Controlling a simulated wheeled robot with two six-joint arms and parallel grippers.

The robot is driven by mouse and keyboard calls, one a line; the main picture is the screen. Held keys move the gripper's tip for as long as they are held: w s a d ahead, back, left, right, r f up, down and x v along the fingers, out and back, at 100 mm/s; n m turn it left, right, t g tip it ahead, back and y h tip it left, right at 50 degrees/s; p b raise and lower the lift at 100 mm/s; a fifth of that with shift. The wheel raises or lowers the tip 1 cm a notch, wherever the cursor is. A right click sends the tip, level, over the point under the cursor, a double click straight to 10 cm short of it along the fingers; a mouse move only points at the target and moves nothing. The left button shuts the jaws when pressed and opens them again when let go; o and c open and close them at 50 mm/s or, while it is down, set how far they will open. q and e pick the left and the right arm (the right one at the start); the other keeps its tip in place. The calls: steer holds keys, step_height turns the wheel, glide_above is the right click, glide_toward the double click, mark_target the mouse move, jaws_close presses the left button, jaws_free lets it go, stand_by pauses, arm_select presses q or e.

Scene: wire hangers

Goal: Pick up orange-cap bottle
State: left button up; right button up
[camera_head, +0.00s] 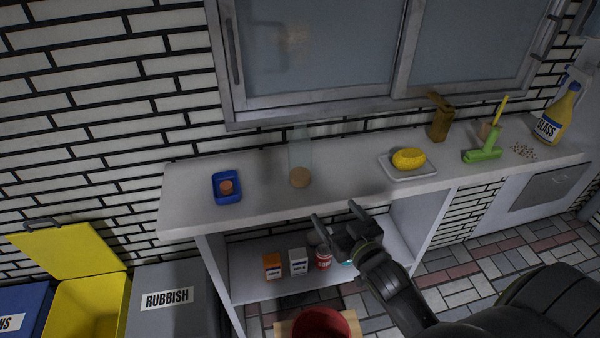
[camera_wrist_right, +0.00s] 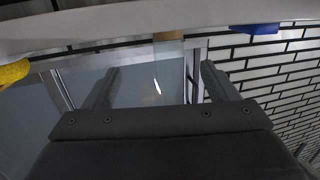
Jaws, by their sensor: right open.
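I cannot make out a bottle with a clearly orange cap. A tall see-through object with a tan round base (camera_head: 300,177) stands upright on the counter. In the right wrist view its tan end (camera_wrist_right: 168,36) is at the top, with its clear body lying between my finger outlines. My left gripper is not in view.
Small boxes stand on the shelf below.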

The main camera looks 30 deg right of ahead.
mark_target(306, 170)
steer(key=shift+t, duration=0.5)
steer(key=w+r+p, duration=0.1)
steer(key=w, duration=0.2)
steer(key=w+r, duration=0.1)
steer(key=w, duration=0.3)
steer(key=w+r+p, duration=0.1)
steer(key=w, duration=0.3)
steer(key=shift+w+a+r+p, duration=0.1)
steer(key=shift+a+p, duration=0.1)
steer(key=shift+p, duration=0.15)
steer(key=shift+w, duration=1)
steer(key=shift+w+a+f, duration=0.1)
steer(key=shift+w+f, duration=0.15)
steer(key=shift+w, duration=0.9)
steer(key=shift+w+f, duration=0.25)
steer(key=shift+w, duration=0.85)
steer(key=shift+c, duration=0.2)
steer(key=c, duration=1)
steer(key=shift+r, duration=0.15)
steer(key=shift+c, duration=0.2)
